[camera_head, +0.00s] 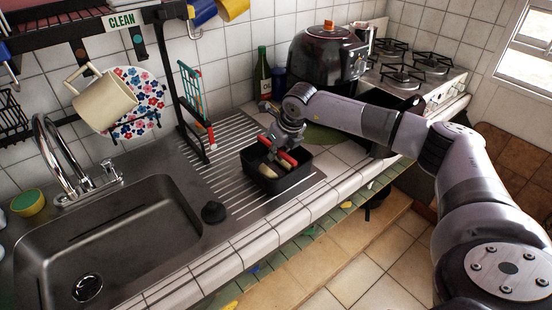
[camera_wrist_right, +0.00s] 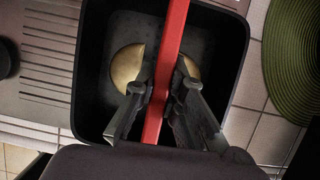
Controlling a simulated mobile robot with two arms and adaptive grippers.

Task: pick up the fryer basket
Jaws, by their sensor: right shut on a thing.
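The fryer basket (camera_head: 276,185) is a black, square, open-topped box with a red handle across it. It sits upright at the right end of the ribbed steel drainboard. In the right wrist view the basket (camera_wrist_right: 231,62) fills the middle, and its red handle (camera_wrist_right: 176,28) runs between my fingers. My right gripper (camera_head: 277,149) reaches in from above and is shut on the red handle. Tan-gold pieces (camera_wrist_right: 127,66) lie in the basket on both sides of the handle, partly hidden by it and my fingers. My left gripper is not in view.
A sink (camera_head: 110,235) and a black stopper (camera_head: 213,212) are to the left. A green round mat (camera_head: 322,136) lies just right of the basket. A dark pot-like appliance (camera_head: 322,62), a green bottle (camera_head: 262,75) and a stove (camera_head: 410,75) stand behind. A rack post (camera_head: 177,90) rises left.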

